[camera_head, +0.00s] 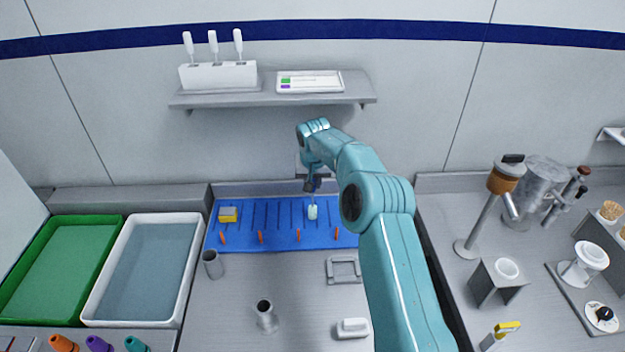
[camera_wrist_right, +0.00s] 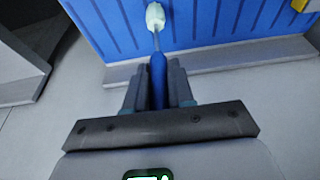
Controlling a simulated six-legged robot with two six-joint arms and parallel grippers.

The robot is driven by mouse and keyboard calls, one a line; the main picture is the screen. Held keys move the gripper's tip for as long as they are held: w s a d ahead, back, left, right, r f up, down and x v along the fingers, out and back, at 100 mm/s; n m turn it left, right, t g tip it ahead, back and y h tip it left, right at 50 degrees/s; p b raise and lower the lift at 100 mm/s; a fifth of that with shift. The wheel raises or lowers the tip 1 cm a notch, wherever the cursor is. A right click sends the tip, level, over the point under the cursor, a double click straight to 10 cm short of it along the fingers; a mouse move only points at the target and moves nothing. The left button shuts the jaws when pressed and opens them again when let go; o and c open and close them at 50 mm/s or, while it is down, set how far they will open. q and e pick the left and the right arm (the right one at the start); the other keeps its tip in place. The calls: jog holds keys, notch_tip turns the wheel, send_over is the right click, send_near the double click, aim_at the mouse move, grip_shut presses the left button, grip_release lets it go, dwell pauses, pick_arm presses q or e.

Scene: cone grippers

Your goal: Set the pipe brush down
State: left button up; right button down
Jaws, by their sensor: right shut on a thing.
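The pipe brush has a blue handle, a thin metal stem and a pale green-white head. In the right wrist view my right gripper (camera_wrist_right: 160,92) is shut on the handle of the pipe brush (camera_wrist_right: 157,68), and the head points away from the fingers, over the blue mat. In the head view my right gripper (camera_head: 312,186) is above the far part of the blue ribbed mat (camera_head: 285,238), with the brush head (camera_head: 312,212) hanging below it. I cannot tell whether the head touches the mat. My left gripper is not in view.
A yellow sponge (camera_head: 228,214) lies at the mat's left end, and orange pegs (camera_head: 260,237) line its front. A white basin (camera_head: 190,285) and green tray (camera_head: 108,235) stand left. Metal cups (camera_head: 213,264) and a grey frame (camera_head: 344,270) are in front. A wall shelf (camera_head: 270,99) is above.

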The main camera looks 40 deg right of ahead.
jog(key=shift+s+a+r, duration=0.15)
jog(key=shift+s+a, duration=0.05)
jog(key=shift+s, duration=0.05)
jog(key=c, duration=1)
grip_release()
jog(key=shift+w+d+f, duration=0.15)
jog(key=shift+w+f, duration=0.1)
jog(key=shift+f, duration=0.1)
jog(key=shift+s+r, duration=0.2)
jog(key=shift+r, duration=0.45)
jog(key=shift+b+v, duration=0.55)
jog(key=shift+v, duration=0.4)
jog(key=b+v, duration=0.1)
jog(key=v, duration=0.8)
jog(key=shift+s+r, duration=0.1)
jog(key=shift+r, duration=0.2)
